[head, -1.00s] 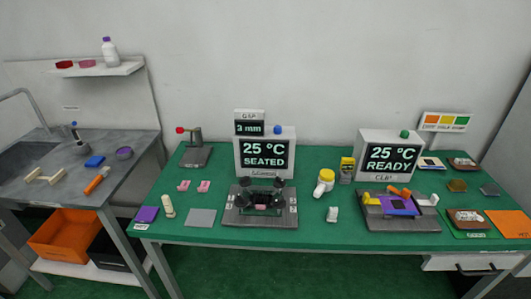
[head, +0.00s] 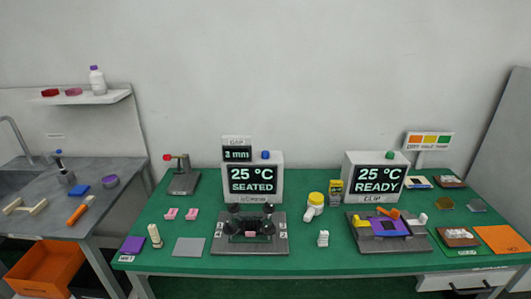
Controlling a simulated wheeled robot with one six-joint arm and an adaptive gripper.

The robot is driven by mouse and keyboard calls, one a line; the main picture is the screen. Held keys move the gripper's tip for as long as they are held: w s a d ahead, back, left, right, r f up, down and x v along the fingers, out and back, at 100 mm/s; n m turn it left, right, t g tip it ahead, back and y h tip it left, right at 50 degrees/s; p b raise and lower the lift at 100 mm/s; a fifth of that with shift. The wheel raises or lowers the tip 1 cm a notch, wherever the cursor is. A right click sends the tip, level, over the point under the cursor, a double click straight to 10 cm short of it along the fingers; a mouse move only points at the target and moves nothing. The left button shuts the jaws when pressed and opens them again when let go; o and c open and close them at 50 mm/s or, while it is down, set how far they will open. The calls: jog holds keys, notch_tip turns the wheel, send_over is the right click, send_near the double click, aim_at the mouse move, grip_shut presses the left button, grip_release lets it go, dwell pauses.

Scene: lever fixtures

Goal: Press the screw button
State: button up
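The left display box (head: 252,179) stands on the green table and reads 25 °C SEATED; the small label below its screen is too blurred to read surely. A blue button (head: 265,155) sits on its top. In front of it is a grey fixture (head: 222,241) with several black knobs and a pink piece in the middle. The right display box (head: 376,178) reads 25 °C READY, is labelled CLIP, and has a green button (head: 390,155) on top. My gripper is not in view.
A small 3 mm gap display (head: 237,153) stands beside the blue button. A red-tipped lever stand (head: 182,176) is to the left. A yellow-capped white bottle (head: 315,207) and a clip fixture (head: 420,243) are to the right. A grey sink bench (head: 60,215) adjoins at left.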

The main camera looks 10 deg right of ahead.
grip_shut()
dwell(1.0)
